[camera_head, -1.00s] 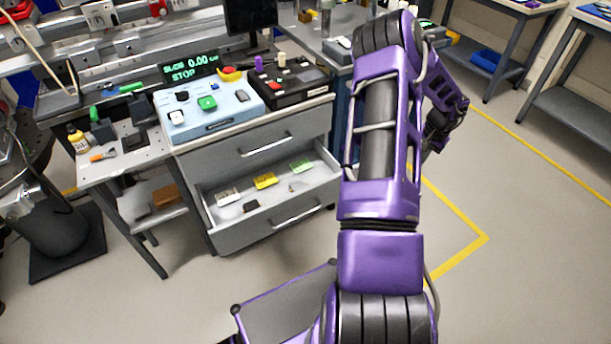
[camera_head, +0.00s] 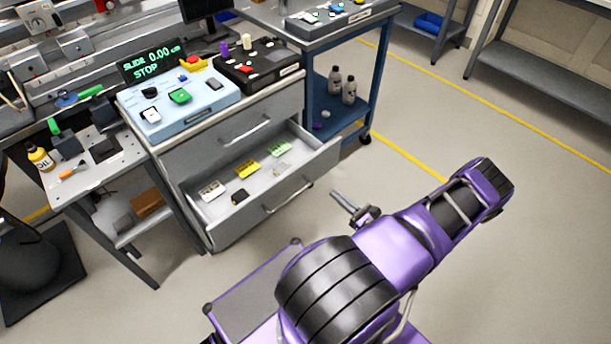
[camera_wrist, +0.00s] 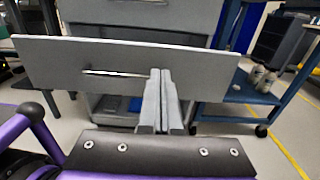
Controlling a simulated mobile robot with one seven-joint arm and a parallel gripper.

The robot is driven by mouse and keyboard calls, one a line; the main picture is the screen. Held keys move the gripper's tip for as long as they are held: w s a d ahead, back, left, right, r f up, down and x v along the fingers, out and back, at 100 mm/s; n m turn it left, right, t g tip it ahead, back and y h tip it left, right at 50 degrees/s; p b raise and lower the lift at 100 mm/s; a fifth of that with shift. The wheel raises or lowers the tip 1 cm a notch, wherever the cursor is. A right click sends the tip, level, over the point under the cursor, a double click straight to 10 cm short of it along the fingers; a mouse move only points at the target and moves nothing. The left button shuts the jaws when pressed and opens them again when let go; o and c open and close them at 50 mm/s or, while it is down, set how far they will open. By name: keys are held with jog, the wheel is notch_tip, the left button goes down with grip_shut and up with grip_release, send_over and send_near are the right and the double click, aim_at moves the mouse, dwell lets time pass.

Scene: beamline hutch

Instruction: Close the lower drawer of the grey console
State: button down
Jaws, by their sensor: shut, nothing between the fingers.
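The grey console (camera_head: 172,160) stands left of centre in the head view. Its lower drawer (camera_head: 238,228) is pulled out, with several small yellow, white, green and dark items inside. The drawer front has a metal bar handle (camera_head: 290,196). Its upper drawer (camera_head: 225,142) is shut. My gripper (camera_head: 338,198) is shut and empty, in front of the drawer front at its right part. In the wrist view the lower drawer front (camera_wrist: 50,62) spans the picture, and the shut fingers (camera_wrist: 160,75) point at it, over the handle's right end. Whether they touch it I cannot tell.
A light blue control box (camera_head: 205,108) and a black box (camera_head: 262,72) sit on the console. A blue cart (camera_head: 372,75) with bottles stands to the right. A perforated side table (camera_head: 105,165) stands to the left. Floor in front and right is clear.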

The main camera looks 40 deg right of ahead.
aim_at(301, 166)
jog(key=w, duration=1.4)
jog(key=shift+a, duration=0.15)
